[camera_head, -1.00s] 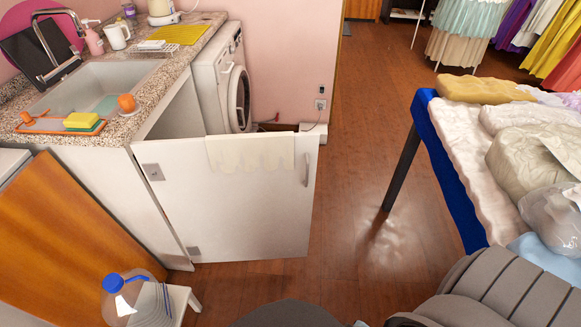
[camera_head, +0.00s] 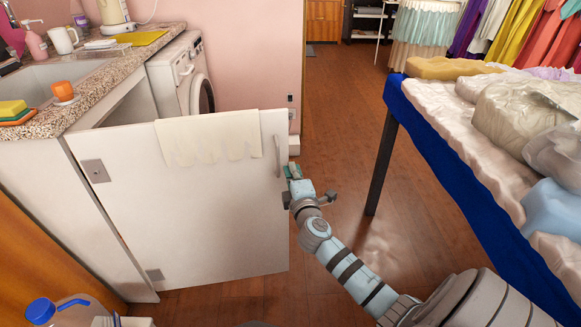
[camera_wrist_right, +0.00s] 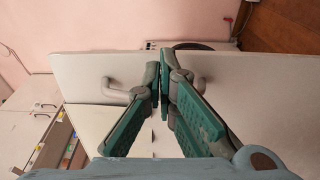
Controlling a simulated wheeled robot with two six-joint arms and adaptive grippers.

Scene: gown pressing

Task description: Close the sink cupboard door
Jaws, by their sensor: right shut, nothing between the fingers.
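The sink cupboard door (camera_head: 200,220) is a white panel, swung wide open from the unit under the sink. Its metal handle (camera_head: 277,156) is upright near the door's free edge. My right gripper (camera_head: 293,172) is at that free edge, close to the handle. In the right wrist view its green fingers (camera_wrist_right: 165,78) are shut with nothing between them. They overlap the handle (camera_wrist_right: 115,92) in that view and hide its middle; I cannot tell whether they touch it. The door panel (camera_wrist_right: 85,70) fills much of that view. My left gripper is not in view.
A cream cloth (camera_head: 208,138) hangs over the door's top edge. A washing machine (camera_head: 183,75) stands behind the door. A table (camera_head: 440,140) with a blue skirt and wrapped bundles stands to the right. A water jug (camera_head: 60,312) is at lower left. Floor between door and table is clear.

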